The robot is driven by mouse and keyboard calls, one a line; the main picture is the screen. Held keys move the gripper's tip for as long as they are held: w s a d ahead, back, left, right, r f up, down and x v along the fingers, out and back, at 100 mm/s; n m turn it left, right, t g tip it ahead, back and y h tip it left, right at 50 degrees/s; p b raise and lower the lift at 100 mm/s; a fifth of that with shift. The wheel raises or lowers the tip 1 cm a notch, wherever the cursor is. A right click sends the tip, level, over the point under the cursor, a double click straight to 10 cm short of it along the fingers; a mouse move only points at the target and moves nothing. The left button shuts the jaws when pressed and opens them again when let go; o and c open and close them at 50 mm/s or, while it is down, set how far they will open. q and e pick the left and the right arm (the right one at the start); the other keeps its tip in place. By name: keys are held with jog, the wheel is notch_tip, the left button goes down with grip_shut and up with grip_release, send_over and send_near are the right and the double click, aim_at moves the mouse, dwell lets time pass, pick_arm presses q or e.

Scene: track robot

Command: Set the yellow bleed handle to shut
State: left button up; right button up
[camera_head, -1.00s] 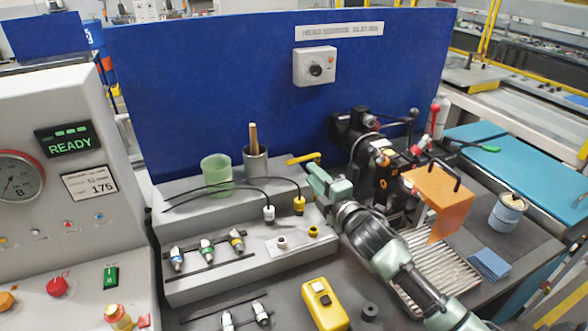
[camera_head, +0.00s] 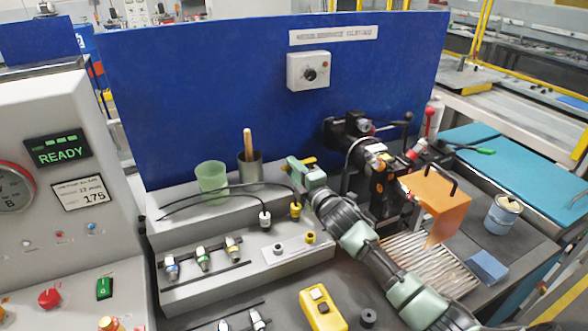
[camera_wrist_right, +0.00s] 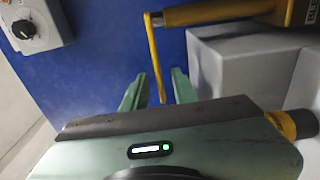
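The yellow bleed handle (camera_head: 308,161) shows in the head view just behind my right gripper, partly hidden by it. In the right wrist view the yellow handle (camera_wrist_right: 153,58) runs from a bar at the upper right and hangs down, its end between my right gripper's two green fingers. My right gripper (camera_head: 294,164) is open around the handle's end. In the wrist view the fingers (camera_wrist_right: 157,88) stand apart, with a narrow gap seen on each side of the handle; whether either touches it I cannot tell. My left gripper is not in view.
The blue panel (camera_head: 220,90) rises behind, carrying a knob box (camera_head: 308,71). An orange guard (camera_head: 437,200) stands right of my forearm; a yellow box (camera_head: 323,308) lies in front.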

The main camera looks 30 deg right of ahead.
jog(key=shift+c, duration=0.3)
grip_shut()
dwell(1.1)
